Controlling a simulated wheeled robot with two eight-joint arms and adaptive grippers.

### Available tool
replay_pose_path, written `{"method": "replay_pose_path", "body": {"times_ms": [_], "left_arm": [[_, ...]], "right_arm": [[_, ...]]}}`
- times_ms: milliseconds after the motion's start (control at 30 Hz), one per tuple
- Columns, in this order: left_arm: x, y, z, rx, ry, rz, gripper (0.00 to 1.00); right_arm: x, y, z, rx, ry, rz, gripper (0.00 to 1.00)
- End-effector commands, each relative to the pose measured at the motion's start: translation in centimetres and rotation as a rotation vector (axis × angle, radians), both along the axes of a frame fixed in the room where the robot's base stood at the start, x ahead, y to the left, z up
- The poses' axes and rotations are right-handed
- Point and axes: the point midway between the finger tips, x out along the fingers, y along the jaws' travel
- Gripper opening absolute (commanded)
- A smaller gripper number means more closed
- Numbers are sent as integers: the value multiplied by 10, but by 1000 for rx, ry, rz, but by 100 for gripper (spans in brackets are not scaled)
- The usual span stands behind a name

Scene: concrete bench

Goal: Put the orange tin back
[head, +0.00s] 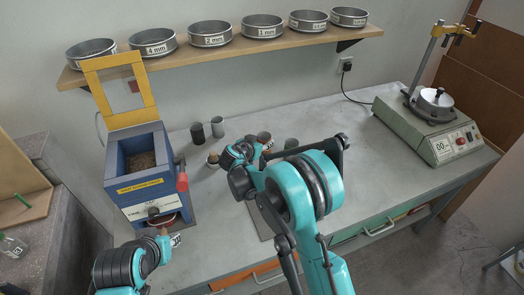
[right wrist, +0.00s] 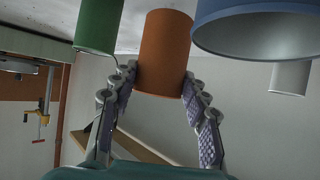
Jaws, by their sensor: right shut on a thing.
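The orange tin (right wrist: 165,50) stands between the two fingers of my right gripper (right wrist: 160,78) in the right wrist view. The fingers are shut on its sides. In the head view my right gripper (head: 240,154) is low over the middle of the bench, mostly hidden by my own arm. My left gripper (head: 163,238) is at the lower left, in front of the blue machine; its fingers are too small to read.
A green tin (right wrist: 97,24) and a large blue vessel (right wrist: 255,25) flank the orange tin closely, with a grey tin (right wrist: 290,77) farther off. A blue machine (head: 116,168) is left, a green-grey device (head: 425,125) right. Sieves line the shelf (head: 235,50).

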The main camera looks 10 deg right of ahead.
Motion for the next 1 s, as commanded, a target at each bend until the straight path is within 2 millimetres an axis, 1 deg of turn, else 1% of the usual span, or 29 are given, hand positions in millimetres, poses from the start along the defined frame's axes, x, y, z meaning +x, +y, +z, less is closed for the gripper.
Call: {"method": "replay_pose_path", "body": {"times_ms": [200,233,500,633,667,700,733,1000], "left_arm": [[0,0,-18,0,0,0,31],[0,0,-19,0,0,0,31],[0,0,-18,0,0,0,31],[0,0,-22,0,0,0,31],[0,0,-21,0,0,0,31],[0,0,-20,0,0,0,31],[0,0,-20,0,0,0,31],[0,0,-20,0,0,0,31]], "right_arm": [[0,0,-34,0,0,0,9],[0,0,-37,0,0,0,9],[-1,0,-37,0,0,0,9],[-1,0,-41,0,0,0,9],[-1,0,-40,0,0,0,53],[-1,0,-40,0,0,0,64],[-1,0,-40,0,0,0,66],[-1,0,-39,0,0,0,66]]}}
